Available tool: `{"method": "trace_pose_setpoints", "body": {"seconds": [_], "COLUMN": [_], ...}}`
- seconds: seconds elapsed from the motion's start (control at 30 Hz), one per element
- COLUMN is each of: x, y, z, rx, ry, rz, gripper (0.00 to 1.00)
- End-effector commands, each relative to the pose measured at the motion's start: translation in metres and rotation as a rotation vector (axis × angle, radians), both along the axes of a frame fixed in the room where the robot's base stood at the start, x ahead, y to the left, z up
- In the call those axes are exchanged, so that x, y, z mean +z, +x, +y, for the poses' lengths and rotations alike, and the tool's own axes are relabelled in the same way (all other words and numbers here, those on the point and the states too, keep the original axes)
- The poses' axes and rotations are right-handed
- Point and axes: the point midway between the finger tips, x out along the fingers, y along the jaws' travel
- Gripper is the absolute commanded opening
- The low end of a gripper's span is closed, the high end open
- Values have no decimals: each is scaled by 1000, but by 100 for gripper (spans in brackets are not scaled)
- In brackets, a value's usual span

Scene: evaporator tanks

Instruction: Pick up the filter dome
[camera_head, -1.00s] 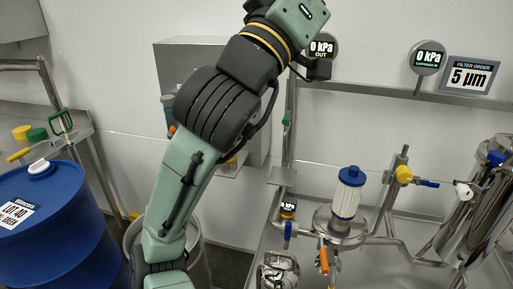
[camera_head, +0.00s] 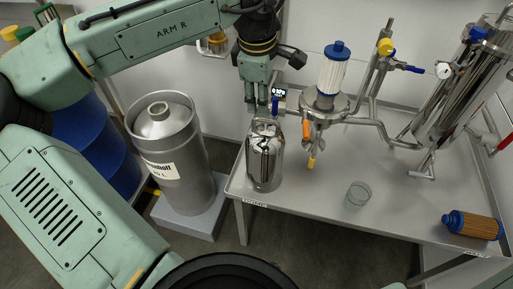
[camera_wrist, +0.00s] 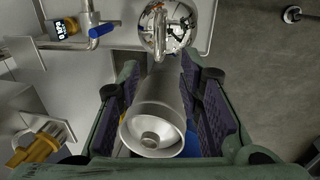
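The filter dome (camera_head: 265,160) is a shiny steel cylinder with a rounded top and a small handle. It stands upright at the left end of the steel table. In the wrist view its mirror-like top (camera_wrist: 165,28) shows at the upper middle, with the handle towards the fingertips. My gripper (camera_head: 256,108) points down just above the dome's top. In the wrist view my gripper (camera_wrist: 160,70) is open, its two pads apart with nothing held between them. I cannot tell whether the fingertips touch the handle.
A steel keg (camera_head: 185,160) and blue drum (camera_head: 95,145) stand left. Tall steel tanks (camera_head: 460,85) stand right.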

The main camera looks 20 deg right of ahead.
Motion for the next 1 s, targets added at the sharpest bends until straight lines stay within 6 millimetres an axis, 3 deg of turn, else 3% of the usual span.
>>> {"method": "trace_pose_setpoints", "body": {"seconds": [0.2,0.47,0.7,1.0], "x": [-33,-53,-88,-95], "y": [5,8,13,14], "z": [-4,-8,-15,-16], "rx": [-3,-5,-6,-6], "ry": [0,0,-2,-3], "rz": [-1,-2,-3,-4], "gripper": [33,33,33,33]}}
